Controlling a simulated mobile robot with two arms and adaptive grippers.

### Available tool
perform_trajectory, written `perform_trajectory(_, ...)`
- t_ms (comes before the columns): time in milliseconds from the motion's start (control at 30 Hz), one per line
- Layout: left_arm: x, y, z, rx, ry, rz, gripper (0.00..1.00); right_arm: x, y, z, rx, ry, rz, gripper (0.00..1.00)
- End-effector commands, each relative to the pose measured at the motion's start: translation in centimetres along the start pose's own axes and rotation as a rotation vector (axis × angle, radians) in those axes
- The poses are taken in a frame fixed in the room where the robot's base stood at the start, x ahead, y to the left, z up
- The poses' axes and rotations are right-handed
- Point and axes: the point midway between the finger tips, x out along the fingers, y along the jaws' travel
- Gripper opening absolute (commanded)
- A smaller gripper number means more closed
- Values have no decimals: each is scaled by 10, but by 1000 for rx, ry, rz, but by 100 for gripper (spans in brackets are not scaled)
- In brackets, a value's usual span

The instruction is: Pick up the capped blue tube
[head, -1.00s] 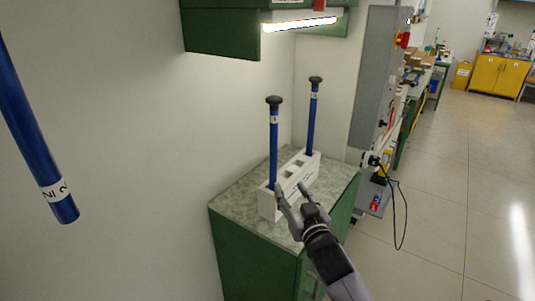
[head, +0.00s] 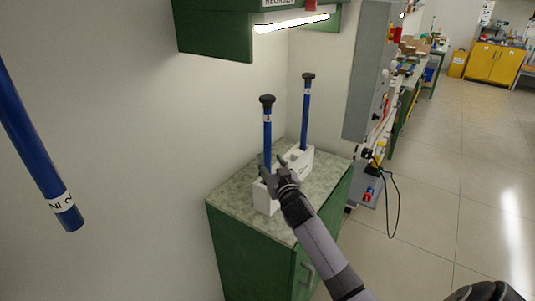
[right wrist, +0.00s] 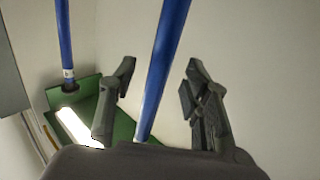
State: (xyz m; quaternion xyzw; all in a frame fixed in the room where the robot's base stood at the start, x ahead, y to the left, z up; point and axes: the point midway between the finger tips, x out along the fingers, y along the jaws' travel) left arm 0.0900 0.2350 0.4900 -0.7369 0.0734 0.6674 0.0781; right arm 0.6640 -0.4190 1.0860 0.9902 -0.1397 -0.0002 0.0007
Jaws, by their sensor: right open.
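Two blue tubes with black caps stand upright in a white rack (head: 264,199). The front capped blue tube (head: 267,127) is at left, the rear capped blue tube (head: 305,118) behind it at right. My right gripper (head: 273,166) is open at the lower part of the front tube, just above the rack. In the right wrist view, a blue tube (right wrist: 163,70) passes between the open fingers, with gaps on both sides. The other tube (right wrist: 65,42) is off to the left there. My left gripper is out of view.
The rack stands on a speckled top (head: 232,208) of a green cabinet beside a wall. Another blue tube (head: 30,140) with a white label hangs at the far left; its upper end is out of frame. A lit green shelf (head: 215,30) is above. Open floor lies right.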

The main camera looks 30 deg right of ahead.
Motion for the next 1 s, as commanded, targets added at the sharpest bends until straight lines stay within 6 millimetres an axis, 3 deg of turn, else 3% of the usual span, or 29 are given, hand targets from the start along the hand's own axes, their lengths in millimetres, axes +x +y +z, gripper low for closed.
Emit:
perform_trajectory(267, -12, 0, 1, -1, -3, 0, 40, 31, 0, -1, 0, 1, 0, 44)
perform_trajectory(600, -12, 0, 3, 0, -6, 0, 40, 35, -1, 0, 0, 1, -1, 43)
perform_trajectory(1000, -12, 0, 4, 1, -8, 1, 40, 35, 0, 0, 0, 1, 0, 16)
